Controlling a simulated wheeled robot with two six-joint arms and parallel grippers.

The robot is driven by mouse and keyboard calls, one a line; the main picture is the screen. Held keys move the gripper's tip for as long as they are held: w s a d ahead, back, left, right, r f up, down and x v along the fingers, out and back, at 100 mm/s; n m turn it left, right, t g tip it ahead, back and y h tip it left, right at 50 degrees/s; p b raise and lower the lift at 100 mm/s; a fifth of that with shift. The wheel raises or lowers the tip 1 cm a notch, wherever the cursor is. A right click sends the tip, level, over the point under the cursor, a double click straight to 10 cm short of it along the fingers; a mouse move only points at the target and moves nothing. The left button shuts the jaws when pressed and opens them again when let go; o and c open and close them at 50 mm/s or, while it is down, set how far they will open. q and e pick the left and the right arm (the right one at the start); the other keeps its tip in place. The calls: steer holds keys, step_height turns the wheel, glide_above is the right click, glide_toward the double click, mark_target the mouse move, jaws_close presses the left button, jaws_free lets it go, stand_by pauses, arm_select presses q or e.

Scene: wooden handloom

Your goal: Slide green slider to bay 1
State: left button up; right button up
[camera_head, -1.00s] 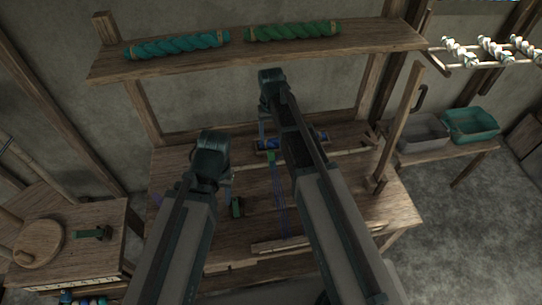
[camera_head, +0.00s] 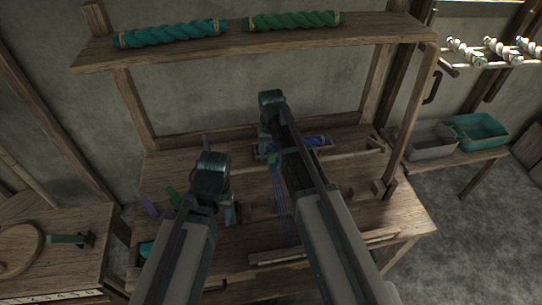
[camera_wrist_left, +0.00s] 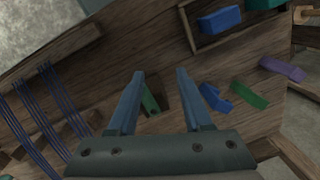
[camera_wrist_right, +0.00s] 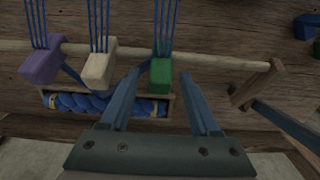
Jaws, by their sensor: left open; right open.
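The green slider (camera_wrist_right: 161,75) hangs on a wooden rod (camera_wrist_right: 200,53) in the right wrist view, with blue threads running up from it. It lies just beyond and between the fingertips of my open right gripper (camera_wrist_right: 155,85), which does not grip it. A white slider (camera_wrist_right: 99,68) and a purple slider (camera_wrist_right: 40,62) sit to its left on the same rod. In the head view the green slider (camera_head: 271,158) shows small below my right gripper's hand. My left gripper (camera_wrist_left: 160,75) is open and empty above the tabletop, with a green piece (camera_wrist_left: 151,101) seen between its fingers.
A tray with a blue roll (camera_wrist_right: 90,103) lies behind the rod. A wooden post (camera_wrist_right: 257,85) stands at the rod's right end. Loose blue (camera_wrist_left: 214,97), green (camera_wrist_left: 248,95) and purple (camera_wrist_left: 282,69) pieces lie near my left gripper. A shelf (camera_head: 240,45) spans the back.

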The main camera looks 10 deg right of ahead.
jaws_close()
stand_by(1.4)
